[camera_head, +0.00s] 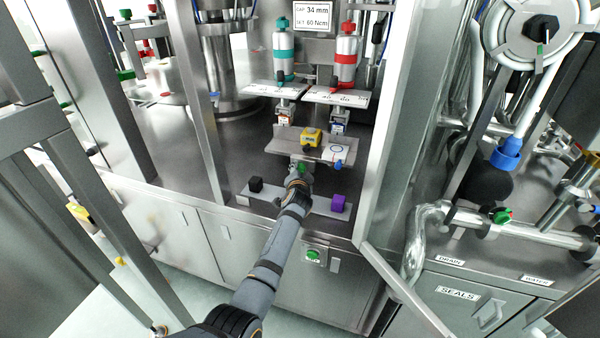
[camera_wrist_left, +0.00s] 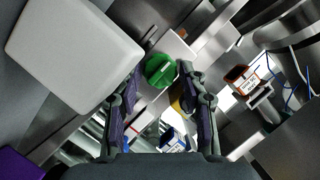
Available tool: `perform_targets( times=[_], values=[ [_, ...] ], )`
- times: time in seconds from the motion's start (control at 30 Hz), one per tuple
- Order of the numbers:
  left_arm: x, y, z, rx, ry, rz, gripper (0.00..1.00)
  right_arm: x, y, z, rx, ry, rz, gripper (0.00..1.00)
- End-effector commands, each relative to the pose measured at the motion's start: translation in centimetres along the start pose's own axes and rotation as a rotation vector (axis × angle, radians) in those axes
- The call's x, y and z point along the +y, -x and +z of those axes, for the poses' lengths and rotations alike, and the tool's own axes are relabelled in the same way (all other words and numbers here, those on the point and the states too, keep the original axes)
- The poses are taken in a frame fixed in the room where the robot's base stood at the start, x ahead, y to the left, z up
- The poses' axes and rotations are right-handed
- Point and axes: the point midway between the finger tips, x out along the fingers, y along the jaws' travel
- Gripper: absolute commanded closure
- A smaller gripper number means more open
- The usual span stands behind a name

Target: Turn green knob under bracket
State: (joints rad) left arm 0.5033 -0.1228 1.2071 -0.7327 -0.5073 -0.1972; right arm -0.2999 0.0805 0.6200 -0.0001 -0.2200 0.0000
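The green knob (camera_head: 302,168) sits under the metal bracket (camera_head: 283,146) and is partly hidden by my left gripper (camera_head: 299,180) in the head view. In the left wrist view the green knob (camera_wrist_left: 160,71) lies between the tips of my left gripper (camera_wrist_left: 160,76). The fingers are apart, one on each side of the knob. A narrow gap seems to show on each side, but I cannot tell whether the tips touch it. My right gripper is in neither view.
A yellow part (camera_head: 311,138) sits on the bracket. A black cube (camera_head: 256,184) and a purple block (camera_head: 338,203) stand on a ledge, either side of my left arm. A metal post (camera_head: 375,125) rises to the right. A green button (camera_head: 314,254) is on the cabinet front.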

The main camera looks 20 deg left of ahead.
Motion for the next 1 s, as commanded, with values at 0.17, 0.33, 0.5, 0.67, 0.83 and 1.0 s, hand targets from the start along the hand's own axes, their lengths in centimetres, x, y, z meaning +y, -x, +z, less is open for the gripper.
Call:
perform_targets(
  times=[0.17, 0.33, 0.5, 0.67, 0.83, 1.0],
  values=[
    [0.0, 0.0, 0.0, 0.000, 0.001, 0.000, 0.43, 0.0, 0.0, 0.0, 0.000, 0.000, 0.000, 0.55],
    [0.0, 0.0, 0.0, 0.000, 0.001, 0.000, 0.43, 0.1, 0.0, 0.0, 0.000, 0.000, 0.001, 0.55],
    [-1.5, 0.5, -1.3, 0.003, 0.004, -0.004, 0.43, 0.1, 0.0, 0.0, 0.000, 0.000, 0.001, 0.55],
    [-4.1, 1.5, -3.7, 0.004, 0.003, -0.003, 0.43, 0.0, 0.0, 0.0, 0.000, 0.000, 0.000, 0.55],
    [-6.2, 2.3, -5.6, 0.002, 0.002, -0.002, 0.43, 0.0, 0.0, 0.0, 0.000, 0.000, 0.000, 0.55],
    [-7.2, 2.6, -6.4, 0.001, 0.001, 0.000, 0.43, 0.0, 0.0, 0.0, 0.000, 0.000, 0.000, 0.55]
  ],
)
